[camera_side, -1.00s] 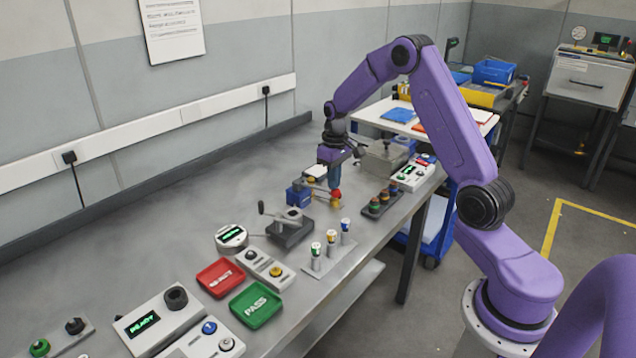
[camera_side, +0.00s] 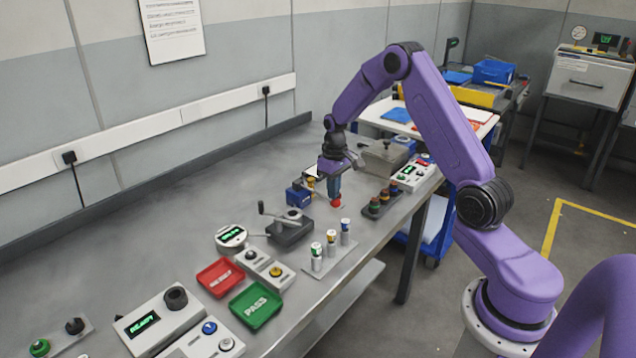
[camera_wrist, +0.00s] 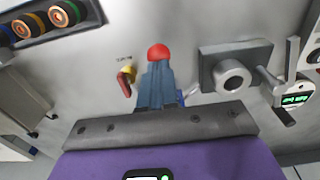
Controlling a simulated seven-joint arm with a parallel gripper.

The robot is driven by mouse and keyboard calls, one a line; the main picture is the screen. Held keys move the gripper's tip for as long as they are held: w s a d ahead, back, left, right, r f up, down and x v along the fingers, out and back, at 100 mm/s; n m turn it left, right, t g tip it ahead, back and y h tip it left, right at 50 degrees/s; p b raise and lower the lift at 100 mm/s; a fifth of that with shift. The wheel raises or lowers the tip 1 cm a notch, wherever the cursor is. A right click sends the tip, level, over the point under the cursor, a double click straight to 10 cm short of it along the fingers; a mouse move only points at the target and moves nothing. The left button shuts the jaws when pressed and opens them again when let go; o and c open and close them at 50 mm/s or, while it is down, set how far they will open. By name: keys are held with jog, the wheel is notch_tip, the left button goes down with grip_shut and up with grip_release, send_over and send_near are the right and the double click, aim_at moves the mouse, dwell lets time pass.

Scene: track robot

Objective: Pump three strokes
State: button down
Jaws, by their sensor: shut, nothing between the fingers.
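The pump has a small blue body (camera_side: 299,194) on the bench and a red ball knob (camera_side: 336,203). In the side view my gripper (camera_side: 334,192) is directly above the knob, fingers pointing down and tips at it. In the wrist view the closed fingers (camera_wrist: 158,70) end at the red knob (camera_wrist: 158,52), which shows just beyond the tips. The fingers look to be against the knob rather than around it; exact contact is hidden. Most of the pump body and its lever are hidden behind the fingers in the wrist view.
A grey device with a crank (camera_side: 290,228) stands nearby at front left. Small cylinders on a plate (camera_side: 330,250) and a dark holder with coloured pieces (camera_side: 380,203) are close to the bench edge. A red-handled yellow fitting (camera_wrist: 126,80) is beside the fingers.

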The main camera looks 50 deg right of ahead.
notch_tip(320, 180, up, 10)
jog(key=shift+r, duration=0.15)
dwell(1.1)
dwell(0.5)
jog(key=shift+f, duration=1.55)
jog(key=shift+f, duration=0.15)
dwell(1.7)
